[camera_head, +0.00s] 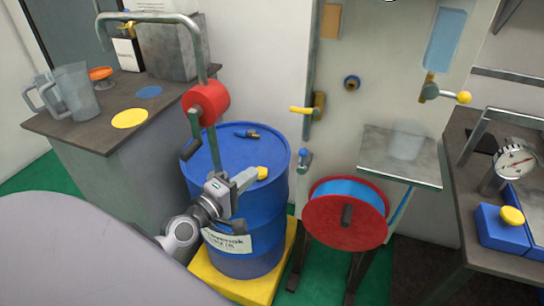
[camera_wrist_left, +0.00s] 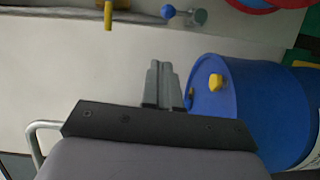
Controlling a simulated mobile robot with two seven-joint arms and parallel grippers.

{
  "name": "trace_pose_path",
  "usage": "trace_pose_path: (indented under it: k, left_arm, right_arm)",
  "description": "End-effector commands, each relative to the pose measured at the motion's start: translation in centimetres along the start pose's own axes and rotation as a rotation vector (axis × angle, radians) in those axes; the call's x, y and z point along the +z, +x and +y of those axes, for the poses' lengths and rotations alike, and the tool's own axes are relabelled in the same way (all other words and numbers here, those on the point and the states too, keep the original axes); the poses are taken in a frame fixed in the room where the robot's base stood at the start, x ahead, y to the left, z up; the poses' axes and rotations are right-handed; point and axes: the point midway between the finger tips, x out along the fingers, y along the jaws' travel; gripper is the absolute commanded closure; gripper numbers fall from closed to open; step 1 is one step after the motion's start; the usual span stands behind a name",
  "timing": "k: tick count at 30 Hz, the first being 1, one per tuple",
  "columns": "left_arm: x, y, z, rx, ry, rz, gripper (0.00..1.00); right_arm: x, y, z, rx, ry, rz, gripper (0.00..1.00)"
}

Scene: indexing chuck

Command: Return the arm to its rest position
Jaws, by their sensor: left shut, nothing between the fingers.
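My left arm (camera_head: 182,236) reaches in from the lower left in the head view, in front of the blue drum (camera_head: 247,236). My left gripper (camera_head: 252,177) is shut and empty, its fingers pointing up and to the right in front of the drum's upper part. In the left wrist view the two grey fingers (camera_wrist_left: 160,68) lie together with nothing between them. The drum (camera_wrist_left: 262,110) shows to their right there, with a yellow cap (camera_wrist_left: 216,81). I cannot tell whether the gripper touches the drum. My right gripper is in neither view.
The drum stands on a yellow base (camera_head: 243,285). A red reel (camera_head: 345,230) stands to the right, below a grey shelf (camera_head: 398,160). A dark-topped counter (camera_head: 70,125) is at the left.

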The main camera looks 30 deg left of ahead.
Motion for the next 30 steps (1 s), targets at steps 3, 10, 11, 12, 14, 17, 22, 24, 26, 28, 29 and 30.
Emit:
trace_pose_path:
  k: [3,10,11,12,14,17,22,24,26,28,29,30]
  left_arm:
    - [0.0,-0.1,0.1,0.001,0.0,0.0,1.0]
    - [0.9,-0.5,-1.0,-0.028,0.061,-0.016,1.0]
    - [1.3,-0.8,-1.5,-0.042,0.096,-0.025,1.0]
    - [2.1,-1.1,-2.4,-0.065,0.156,-0.04,1.0]
    - [3.6,-2.0,-4.1,-0.109,0.273,-0.075,1.0]
    - [6.5,-3.9,-7.2,-0.189,0.514,-0.154,1.0]
    - [11.1,-7.9,-12.2,-0.296,0.936,-0.324,1.0]
    - [12.6,-9.6,-13.7,-0.326,1.091,-0.395,1.0]
    - [13.6,-10.8,-14.8,-0.343,1.207,-0.449,1.0]
    - [14.5,-12.0,-15.8,-0.358,1.319,-0.504,1.0]
    - [14.8,-12.4,-16.0,-0.36,1.359,-0.523,1.0]
    - [15.2,-12.9,-16.4,-0.364,1.403,-0.545,1.0]
  right_arm:
    - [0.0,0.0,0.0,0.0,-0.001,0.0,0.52]
    - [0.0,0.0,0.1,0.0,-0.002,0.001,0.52]
    - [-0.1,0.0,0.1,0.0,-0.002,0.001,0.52]
    - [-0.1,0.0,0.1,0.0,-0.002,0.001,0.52]
    - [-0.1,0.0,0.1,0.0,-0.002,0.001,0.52]
    - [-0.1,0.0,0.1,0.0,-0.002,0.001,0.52]
    - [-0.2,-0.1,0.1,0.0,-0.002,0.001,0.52]
    - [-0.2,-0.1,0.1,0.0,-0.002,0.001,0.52]
    - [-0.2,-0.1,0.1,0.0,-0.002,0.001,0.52]
    - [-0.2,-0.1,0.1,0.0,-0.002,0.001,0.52]
    - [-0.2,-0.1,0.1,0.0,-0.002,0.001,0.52]
    - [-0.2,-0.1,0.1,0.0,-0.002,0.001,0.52]
